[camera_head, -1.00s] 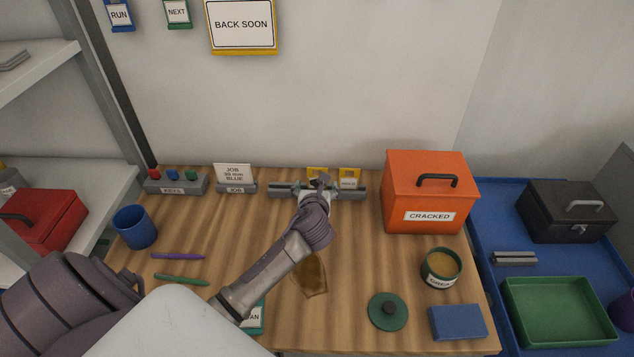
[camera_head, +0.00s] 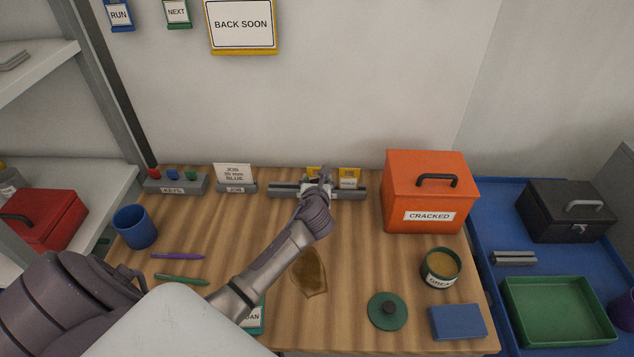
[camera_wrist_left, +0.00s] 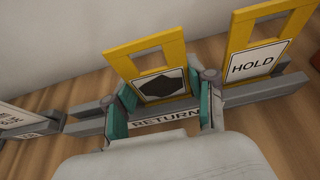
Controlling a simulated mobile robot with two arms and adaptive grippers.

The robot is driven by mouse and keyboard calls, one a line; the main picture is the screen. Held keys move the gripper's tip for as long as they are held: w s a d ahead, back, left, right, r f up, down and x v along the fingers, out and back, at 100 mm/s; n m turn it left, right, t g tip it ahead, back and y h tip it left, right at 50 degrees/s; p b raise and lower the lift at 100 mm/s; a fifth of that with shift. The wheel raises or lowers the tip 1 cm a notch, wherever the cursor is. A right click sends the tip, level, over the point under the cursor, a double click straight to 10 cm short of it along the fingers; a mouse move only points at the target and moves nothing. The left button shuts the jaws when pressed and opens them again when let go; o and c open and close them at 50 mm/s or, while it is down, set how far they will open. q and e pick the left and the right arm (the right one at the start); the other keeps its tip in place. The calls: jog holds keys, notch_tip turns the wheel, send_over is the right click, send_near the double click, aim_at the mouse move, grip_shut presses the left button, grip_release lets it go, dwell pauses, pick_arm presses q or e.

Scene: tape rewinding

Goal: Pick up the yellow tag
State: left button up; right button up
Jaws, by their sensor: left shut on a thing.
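Two yellow tags stand upright in a grey rack (camera_head: 285,190) at the back of the table. The rack's label reads RETURN in the left wrist view (camera_wrist_left: 160,118). The left yellow tag (camera_wrist_left: 146,58) has a square opening at its top and a black shape on a white panel; in the head view my arm partly hides it. The right yellow tag, marked HOLD (camera_wrist_left: 256,62), also shows in the head view (camera_head: 349,175). My left gripper (camera_wrist_left: 163,97) has its teal-padded fingers on either side of the left tag's lower part and is shut on it. My right gripper is out of view.
An orange box (camera_head: 425,195) marked CRACKED stands right of the rack. A white job card (camera_head: 234,174) and a key holder (camera_head: 175,184) stand left of it. A brown spill (camera_head: 310,273) lies on the table near my left arm. A blue cup (camera_head: 135,226) is at left.

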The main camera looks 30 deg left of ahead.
pick_arm(q)
notch_tip(320, 180, up, 10)
jog(key=shift+f, duration=0.1)
dwell(0.4)
dwell(1.0)
